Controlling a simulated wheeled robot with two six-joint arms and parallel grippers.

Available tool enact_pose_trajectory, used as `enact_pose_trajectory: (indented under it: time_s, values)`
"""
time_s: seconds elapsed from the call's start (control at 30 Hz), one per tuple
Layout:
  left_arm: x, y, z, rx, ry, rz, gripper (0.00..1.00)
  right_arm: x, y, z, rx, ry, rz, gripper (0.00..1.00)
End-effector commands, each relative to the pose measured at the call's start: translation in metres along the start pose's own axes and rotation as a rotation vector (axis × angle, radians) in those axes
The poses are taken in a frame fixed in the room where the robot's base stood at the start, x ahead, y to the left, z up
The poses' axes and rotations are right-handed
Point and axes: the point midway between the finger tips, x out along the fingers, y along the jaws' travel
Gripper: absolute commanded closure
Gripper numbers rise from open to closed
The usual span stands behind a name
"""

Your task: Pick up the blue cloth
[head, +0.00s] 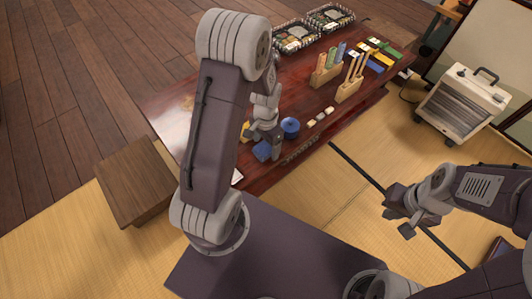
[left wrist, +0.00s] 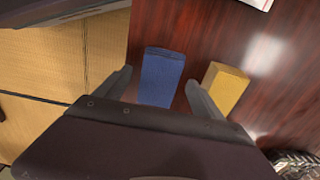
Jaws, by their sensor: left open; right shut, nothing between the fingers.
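The blue cloth (left wrist: 161,77), a folded oblong bundle, lies on the dark red table in the left wrist view. It also shows in the head view (head: 262,151), partly hidden by my left gripper. My left gripper (head: 264,141) is open over the table. In the left wrist view its two fingers (left wrist: 158,90) stand on either side of the cloth's near part, and no grip on it shows. My right gripper (head: 398,212) is shut and empty, off to the right above the tatami.
A yellow block (left wrist: 226,88) lies just right of the cloth, close to a left finger. A blue round object (head: 290,127) stands nearby on the table (head: 165,112). Wooden racks (head: 348,91) and trays (head: 293,38) stand farther back. A heater (head: 462,102) stands at right.

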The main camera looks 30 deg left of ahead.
Motion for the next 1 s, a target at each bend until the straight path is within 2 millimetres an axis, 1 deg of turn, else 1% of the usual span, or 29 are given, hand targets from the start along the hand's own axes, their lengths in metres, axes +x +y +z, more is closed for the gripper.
enact_pose_trajectory:
  time_s: [0.03, 0.17, 0.2, 0.27, 0.3, 0.37, 0.4, 0.43, 0.63, 0.73, 0.87, 0.97, 1.0]
  values:
    - [0.004, 0.0, 0.0, 0.0, 0.001, 0.0, 0.22, 0.003, 0.0, 0.0, 0.0, 0.0, 0.0, 1.0]
    - [0.001, 0.0, 0.0, 0.0, 0.001, -0.001, 0.22, 0.0, 0.0, 0.0, 0.0, 0.0, 0.0, 1.0]
    - [0.001, 0.0, 0.0, 0.0, 0.001, 0.0, 0.27, 0.0, 0.0, 0.0, 0.0, 0.0, 0.0, 1.0]
    - [0.001, 0.0, 0.0, 0.0, 0.001, 0.0, 0.44, 0.0, 0.0, 0.0, 0.0, 0.0, 0.0, 1.0]
    - [0.001, 0.0, 0.0, 0.0, 0.001, 0.0, 0.55, 0.0, 0.0, 0.0, 0.0, 0.001, 0.0, 1.0]
    - [0.001, 0.0, 0.0, 0.0, 0.001, 0.0, 0.72, 0.0, 0.0, 0.0, 0.0, 0.001, 0.0, 1.0]
    - [0.001, 0.0, 0.0, 0.0, 0.001, 0.0, 0.83, 0.0, 0.0, 0.0, 0.0, 0.001, 0.0, 1.0]
    - [0.001, 0.0, 0.0, 0.0, 0.001, 0.0, 0.87, 0.0, 0.0, 0.0, 0.0, 0.001, 0.0, 1.0]
    - [0.0, 0.0, 0.0, 0.0, 0.001, 0.0, 0.87, -0.001, 0.0, 0.0, 0.0, 0.001, 0.0, 1.0]
    - [-0.006, 0.0, 0.0, 0.0, 0.001, -0.001, 0.87, -0.005, 0.0, -0.001, 0.0, 0.0, 0.0, 1.0]
    - [-0.024, 0.0, 0.0, 0.0, 0.001, -0.001, 0.87, -0.021, 0.0, -0.002, 0.0, 0.0, 0.0, 1.0]
    - [-0.047, 0.0, -0.001, 0.0, 0.002, -0.001, 0.87, -0.04, -0.001, -0.004, 0.0, 0.0, 0.0, 1.0]
    - [-0.053, -0.004, 0.001, -0.003, 0.002, -0.001, 0.87, -0.045, -0.001, -0.005, 0.0, 0.001, 0.0, 1.0]
